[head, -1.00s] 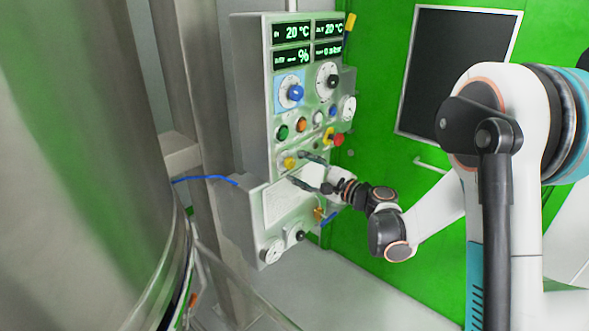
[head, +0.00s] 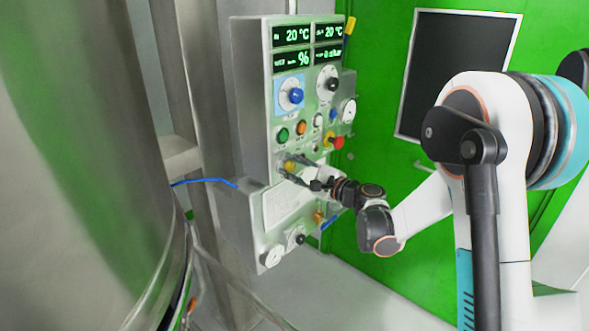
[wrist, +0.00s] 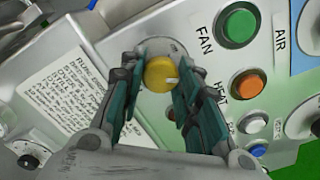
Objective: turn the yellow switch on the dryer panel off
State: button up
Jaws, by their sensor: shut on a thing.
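The yellow switch (wrist: 161,74) is a round knob with a pale pointer mark, on a grey round plate in the wrist view. In the head view the yellow switch (head: 290,166) sits low on the dryer panel (head: 262,100), below the green button. My gripper (wrist: 163,78) reaches it from below in the wrist view, one finger on each side of the knob, and is shut on it. In the head view my gripper (head: 292,170) is at the knob, its fingers partly covering it.
A green button (wrist: 239,24) marked FAN and an orange button (wrist: 247,84) marked HEAT sit close to the right finger. A red knob (head: 338,142), a blue knob (head: 296,96) and a black dial (head: 333,84) are higher up. A large steel vessel (head: 90,180) stands at the left.

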jog(key=shift+n, duration=0.3)
jog(key=n+b, duration=0.1)
jog(key=n, duration=0.4)
jog(key=shift+n, duration=0.3)
jog(key=n, duration=0.5)
jog(key=shift+n, duration=0.4)
jog(key=o, duration=1.1)
jog(key=shift+c, duration=0.2)
